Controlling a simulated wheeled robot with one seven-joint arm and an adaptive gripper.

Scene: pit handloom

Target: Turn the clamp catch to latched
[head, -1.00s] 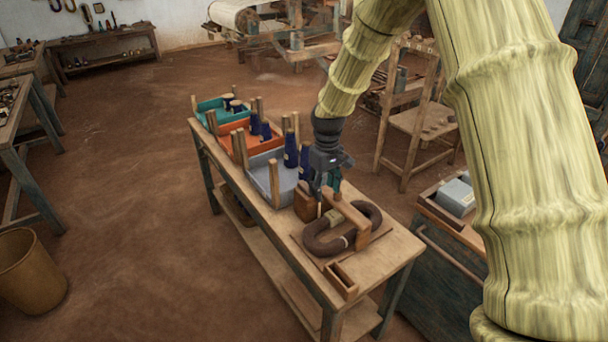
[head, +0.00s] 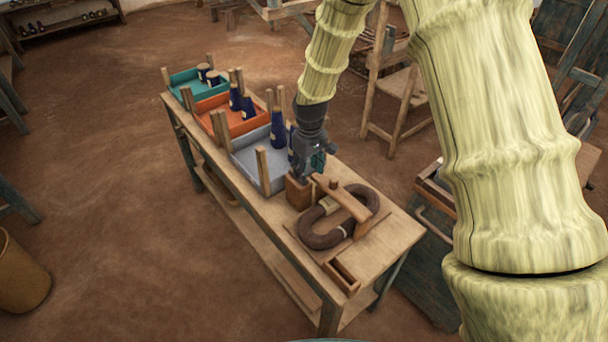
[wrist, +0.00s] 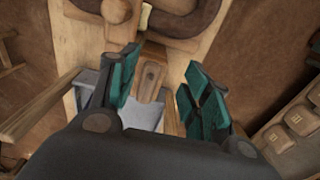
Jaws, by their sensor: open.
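The clamp on the bench holds a dark brown oval ring (head: 324,238) under a long wooden bar (head: 345,199). A wooden block (head: 298,193) stands at the bar's near-gripper end. My gripper (head: 312,168) is over this end of the clamp, pointing down. In the wrist view my gripper (wrist: 163,75) is open, its teal-padded fingers on either side of a small wooden piece with a dark round pivot (wrist: 150,76), which looks like the catch. The fingers appear apart from it. In the head view my gripper partly hides this spot.
A grey tray (head: 244,160), an orange tray (head: 207,118) and a teal tray (head: 181,89) with dark blue cones and wooden posts line the bench (head: 395,247). A chair (head: 400,85) stands behind.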

